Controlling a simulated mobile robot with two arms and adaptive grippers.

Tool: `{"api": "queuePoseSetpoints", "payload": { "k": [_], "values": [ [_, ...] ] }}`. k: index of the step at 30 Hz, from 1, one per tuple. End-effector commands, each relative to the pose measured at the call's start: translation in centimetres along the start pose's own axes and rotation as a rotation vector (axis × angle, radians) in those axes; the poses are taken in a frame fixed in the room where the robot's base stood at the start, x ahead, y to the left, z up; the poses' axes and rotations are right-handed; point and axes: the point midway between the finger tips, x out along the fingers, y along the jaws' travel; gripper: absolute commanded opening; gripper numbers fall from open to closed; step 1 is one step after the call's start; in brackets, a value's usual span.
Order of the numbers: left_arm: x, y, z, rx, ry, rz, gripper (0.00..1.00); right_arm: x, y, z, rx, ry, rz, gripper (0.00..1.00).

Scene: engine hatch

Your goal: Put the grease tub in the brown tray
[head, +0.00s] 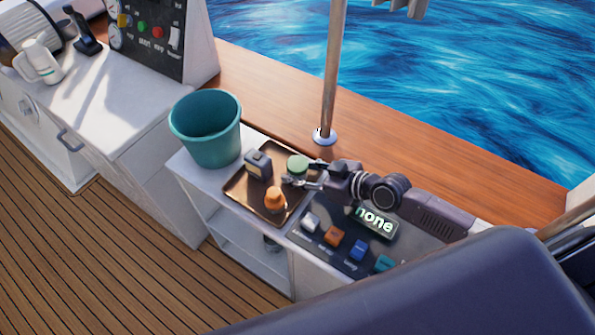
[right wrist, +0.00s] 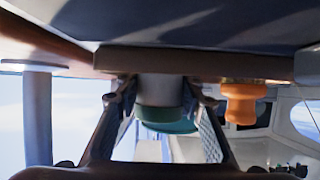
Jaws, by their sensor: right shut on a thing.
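The grease tub, with a green lid (head: 297,164), is at the back right part of the brown tray (head: 244,194) in the head view. My right gripper (head: 303,180) is shut on it, coming in from the right. In the right wrist view, which looks upside down, the tub's grey body and green lid (right wrist: 160,100) sit between the two fingers. The tray's edge (right wrist: 195,62) runs across behind the tub; I cannot tell whether the tub's base touches the tray. My left gripper is not in view.
An orange thing (head: 275,198) and a dark boxy gauge (head: 258,164) stand in the tray. A teal bucket (head: 207,140) stands left of it. A switch panel (head: 325,245) lies to the right, under my right arm. A metal pole (head: 328,90) rises behind.

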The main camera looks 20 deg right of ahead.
Motion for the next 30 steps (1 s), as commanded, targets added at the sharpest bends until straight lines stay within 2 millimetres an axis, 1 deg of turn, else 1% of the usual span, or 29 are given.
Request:
{"api": "queuePoseSetpoints", "payload": {
  "k": [4, 8, 9, 12, 13, 20, 24, 26, 30],
  "values": [
    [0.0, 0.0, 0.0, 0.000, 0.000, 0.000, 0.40, 0.0, 0.0, -0.1, 0.000, 0.002, 0.000, 0.08],
    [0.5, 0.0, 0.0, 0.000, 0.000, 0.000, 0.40, 0.2, 0.0, 0.3, -0.001, 0.001, 0.000, 0.08],
    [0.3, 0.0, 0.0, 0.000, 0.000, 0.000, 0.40, 0.1, 0.0, 0.2, 0.000, 0.000, 0.000, 0.40],
    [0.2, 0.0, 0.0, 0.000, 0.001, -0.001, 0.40, 0.1, 0.0, 0.2, 0.000, 0.000, 0.000, 0.51],
    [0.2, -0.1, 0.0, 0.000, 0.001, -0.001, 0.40, 0.1, 0.0, 0.2, 0.000, 0.000, 0.000, 0.53],
    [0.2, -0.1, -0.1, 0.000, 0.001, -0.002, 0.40, 0.1, 0.0, 0.2, 0.000, -0.001, 0.000, 0.53],
    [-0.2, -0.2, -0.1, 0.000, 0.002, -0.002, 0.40, -0.1, 0.0, -0.2, 0.000, -0.001, 0.000, 0.53],
    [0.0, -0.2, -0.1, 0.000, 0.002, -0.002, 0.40, -0.7, 0.0, 0.1, -0.002, -0.003, 0.000, 0.53],
    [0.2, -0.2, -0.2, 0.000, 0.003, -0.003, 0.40, -2.9, 0.0, 0.2, -0.004, -0.005, -0.001, 0.53]
  ]
}}
